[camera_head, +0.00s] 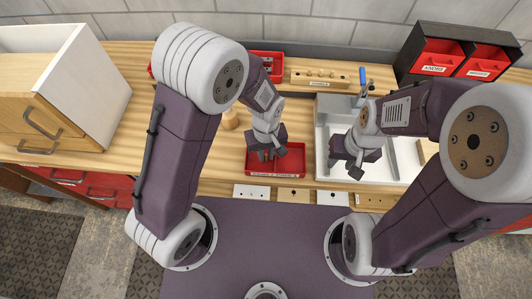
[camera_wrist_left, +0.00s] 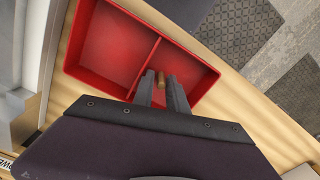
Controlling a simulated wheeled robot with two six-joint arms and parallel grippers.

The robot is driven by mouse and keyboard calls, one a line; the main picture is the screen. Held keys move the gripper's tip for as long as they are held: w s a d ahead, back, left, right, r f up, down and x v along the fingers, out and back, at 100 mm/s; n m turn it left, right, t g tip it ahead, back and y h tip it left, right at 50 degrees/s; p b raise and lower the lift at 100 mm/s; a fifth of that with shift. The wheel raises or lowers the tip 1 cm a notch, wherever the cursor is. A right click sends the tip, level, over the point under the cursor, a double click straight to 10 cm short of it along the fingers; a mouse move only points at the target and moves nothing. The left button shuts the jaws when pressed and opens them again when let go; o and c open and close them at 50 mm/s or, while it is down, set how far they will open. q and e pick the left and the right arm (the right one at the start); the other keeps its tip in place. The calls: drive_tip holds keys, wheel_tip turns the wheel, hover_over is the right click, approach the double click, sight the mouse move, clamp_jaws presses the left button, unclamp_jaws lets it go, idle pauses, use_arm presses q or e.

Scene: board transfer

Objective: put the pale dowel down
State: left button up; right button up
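My left gripper (camera_head: 267,156) is over the red two-compartment tray (camera_head: 290,168) at the front middle of the bench, pointing down. I cannot tell whether the dowel touches the tray floor. The tray's visible compartments look empty. My right gripper (camera_head: 344,168) is over the white tray (camera_head: 385,172); its fingers are apart and nothing shows between them.
A wooden block with several holes (camera_head: 319,77) stands at the back. A wooden drawer cabinet (camera_head: 62,95) is at left, red bins (camera_head: 440,57) at back right.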

use_arm(q)
wheel_tip(320, 180, up, 12)
drive_tip(key=p, duration=0.1)
drive_tip(key=shift+r, duration=0.2)
drive_tip(key=s+a+f+m, duration=0.1)
drive_tip(key=s+a, duration=0.1)
drive_tip(key=a, duration=0.5)
drive_tip(key=s+a+f+m+t, duration=0.1)
drive_tip(key=s+a+f+m, duration=0.1)
drive_tip(key=a, duration=0.5)
drive_tip(key=shift+s+a+f+m, duration=0.15)
drive_tip(key=shift+s+a+m, duration=0.15)
drive_tip(key=shift+s, duration=0.05)
